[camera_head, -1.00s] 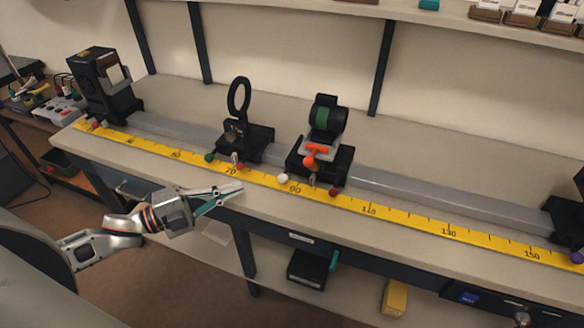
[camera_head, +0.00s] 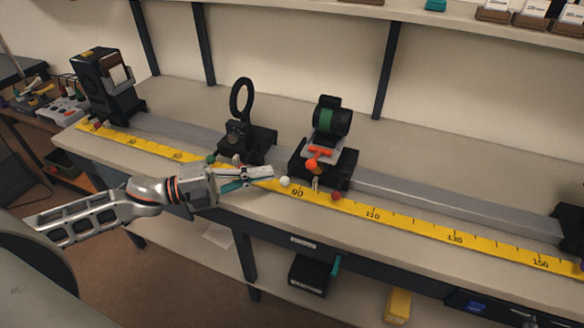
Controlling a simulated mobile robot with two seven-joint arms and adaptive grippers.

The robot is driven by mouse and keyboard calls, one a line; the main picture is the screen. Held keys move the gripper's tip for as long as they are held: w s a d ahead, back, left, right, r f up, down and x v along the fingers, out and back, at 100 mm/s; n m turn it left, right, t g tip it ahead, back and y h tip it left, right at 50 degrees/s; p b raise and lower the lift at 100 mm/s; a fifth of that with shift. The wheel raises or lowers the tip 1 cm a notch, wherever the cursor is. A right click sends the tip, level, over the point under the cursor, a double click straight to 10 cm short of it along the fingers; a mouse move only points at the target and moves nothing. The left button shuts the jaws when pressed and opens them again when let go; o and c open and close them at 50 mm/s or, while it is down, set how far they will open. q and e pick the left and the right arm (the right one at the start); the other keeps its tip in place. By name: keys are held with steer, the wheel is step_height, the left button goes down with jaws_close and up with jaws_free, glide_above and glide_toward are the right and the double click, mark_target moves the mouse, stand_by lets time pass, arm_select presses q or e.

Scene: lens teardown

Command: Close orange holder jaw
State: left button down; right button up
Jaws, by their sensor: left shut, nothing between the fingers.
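The orange holder jaw (camera_head: 320,150) is a small orange bar with a round orange knob (camera_head: 311,164). It sits on the front of a black carriage (camera_head: 337,177) on the rail, below a black cylinder with a green band (camera_head: 330,121). Whether the jaw is open or closed is too small to tell. My left gripper (camera_head: 268,173) is shut and empty. My right gripper is not in view.
A black ring holder (camera_head: 241,115) on its own carriage stands just behind my left gripper. A black lamp-like box (camera_head: 103,83) stands at the far left. The yellow scale (camera_head: 408,222) runs along the bench front. The rail (camera_head: 440,202) is bare to the right.

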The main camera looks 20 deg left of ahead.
mark_target(315, 157)
arm_select(q)
steer(key=x, duration=0.7)
steer(key=shift+r+p, duration=0.1)
steer(key=shift+p, duration=0.2)
